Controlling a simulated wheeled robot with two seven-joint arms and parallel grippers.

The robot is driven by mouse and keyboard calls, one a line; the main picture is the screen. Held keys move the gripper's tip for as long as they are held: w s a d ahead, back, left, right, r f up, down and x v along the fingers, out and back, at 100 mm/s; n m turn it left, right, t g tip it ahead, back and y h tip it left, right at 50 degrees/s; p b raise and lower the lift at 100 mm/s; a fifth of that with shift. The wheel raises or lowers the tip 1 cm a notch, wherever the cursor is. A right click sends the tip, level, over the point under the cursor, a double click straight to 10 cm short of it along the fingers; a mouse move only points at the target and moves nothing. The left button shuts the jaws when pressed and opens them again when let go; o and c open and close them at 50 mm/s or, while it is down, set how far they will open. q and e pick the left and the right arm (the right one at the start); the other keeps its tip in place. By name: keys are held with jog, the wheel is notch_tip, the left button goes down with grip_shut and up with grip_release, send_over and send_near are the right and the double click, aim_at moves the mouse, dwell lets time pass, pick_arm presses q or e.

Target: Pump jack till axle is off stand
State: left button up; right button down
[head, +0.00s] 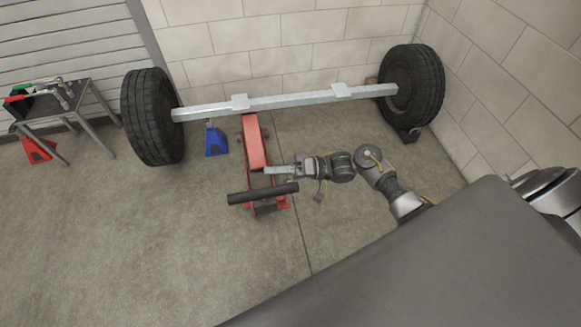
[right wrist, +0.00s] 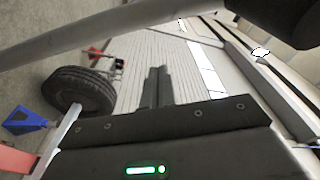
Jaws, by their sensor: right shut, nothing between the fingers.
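The grey axle (head: 285,102) spans between two black tyres (head: 150,117) (head: 412,85) near the back wall. A blue stand (head: 215,139) stands below the axle's left part; I cannot tell whether its top touches the axle. The red jack (head: 254,143) lies on the floor with its far end under the axle. Its black handle bar (head: 263,194) crosses over the jack's near end. My right gripper (head: 268,170) is shut and empty, over the jack and just beyond the handle bar; contact is unclear. Its fingers show in the right wrist view (right wrist: 158,87). My left gripper is out of view.
A small metal table (head: 60,100) with tools stands at the far left, with a red stand (head: 37,149) beside it. A dark block (head: 408,134) sits by the right tyre. Block walls close off the back and right. Floor at the left front is clear.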

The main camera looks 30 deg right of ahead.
jog(key=s+a+f, duration=0.1)
jog(key=s+a+p, duration=0.1)
jog(key=shift+s+a+f, duration=0.25)
jog(key=shift+a+f, duration=0.1)
jog(key=shift+a, duration=0.05)
jog(key=shift+s, duration=0.1)
